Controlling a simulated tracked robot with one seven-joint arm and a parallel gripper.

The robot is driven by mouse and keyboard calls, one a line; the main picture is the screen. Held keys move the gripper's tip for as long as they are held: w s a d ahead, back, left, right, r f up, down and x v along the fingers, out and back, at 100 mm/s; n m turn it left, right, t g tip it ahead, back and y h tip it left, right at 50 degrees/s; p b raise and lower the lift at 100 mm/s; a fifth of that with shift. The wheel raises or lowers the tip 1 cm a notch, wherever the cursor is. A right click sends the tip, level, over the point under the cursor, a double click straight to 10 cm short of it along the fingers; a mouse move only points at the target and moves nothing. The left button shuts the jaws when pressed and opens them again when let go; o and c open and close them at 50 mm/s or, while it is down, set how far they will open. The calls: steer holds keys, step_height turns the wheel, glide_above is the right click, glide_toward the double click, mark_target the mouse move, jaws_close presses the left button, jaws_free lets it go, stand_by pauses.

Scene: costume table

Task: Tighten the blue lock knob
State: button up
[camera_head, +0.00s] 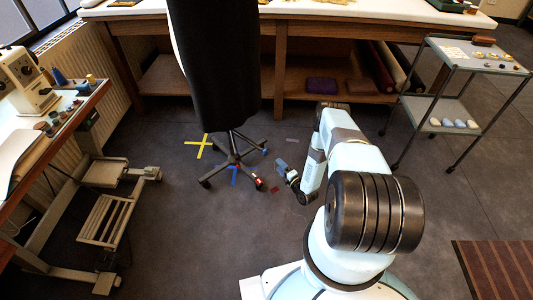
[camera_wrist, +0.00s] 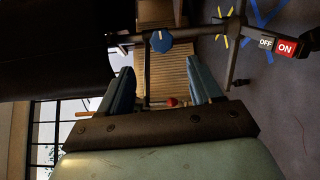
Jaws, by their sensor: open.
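The blue lock knob (camera_wrist: 161,41) shows in the wrist view on the dark pole of the stand, below a black dress form (camera_head: 212,65). It has a white mark on its face. In the wrist view my gripper (camera_wrist: 158,67) is open, with a blue-grey finger on each side. The knob lies beyond the fingertips, roughly in line with the gap, and nothing appears held. In the head view my gripper (camera_head: 286,170) is low, to the right of the wheeled stand (camera_head: 233,157). I cannot make out the knob there.
Yellow tape (camera_head: 199,146) marks the floor. A long table (camera_head: 273,60) stands behind, a trolley (camera_head: 440,105) at right, and a sewing table (camera_head: 60,125) at left. Floor around the stand is mostly clear.

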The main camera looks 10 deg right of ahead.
mark_target(266, 153)
steer(key=x, duration=1.3)
steer(key=shift+a+f, duration=0.15)
steer(key=shift+a, duration=0.1)
steer(key=shift+c, duration=0.4)
